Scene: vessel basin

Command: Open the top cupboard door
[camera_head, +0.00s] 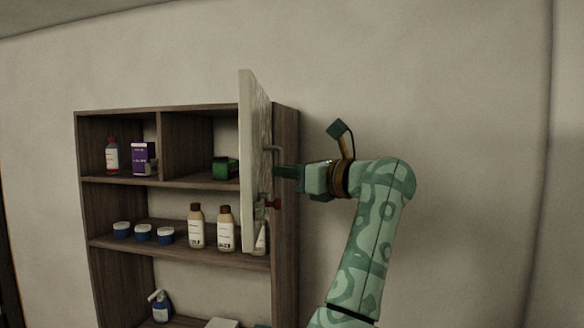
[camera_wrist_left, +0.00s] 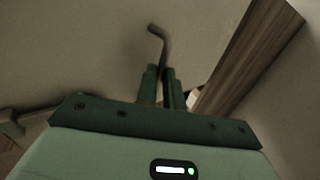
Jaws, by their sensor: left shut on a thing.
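The cupboard door (camera_head: 252,120) is a pale panel standing swung out from the wooden cupboard (camera_head: 190,107), seen nearly edge-on. The upper shelves behind it are exposed. A thin bent metal handle (camera_head: 272,148) sticks out from the door's right face; its bent end (camera_wrist_left: 157,31) also shows in the left wrist view. My left gripper (camera_head: 276,172) is at that handle, to the right of the door, with its fingers (camera_wrist_left: 161,85) shut around the handle bar. The fingers hide part of the handle. My right gripper is in neither view.
A red bottle (camera_head: 112,155), a purple box (camera_head: 143,158) and a green item (camera_head: 224,168) stand on the top shelf. Blue jars (camera_head: 143,232) and brown-capped bottles (camera_head: 196,227) stand below, some close to the door. The wall to the right is bare.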

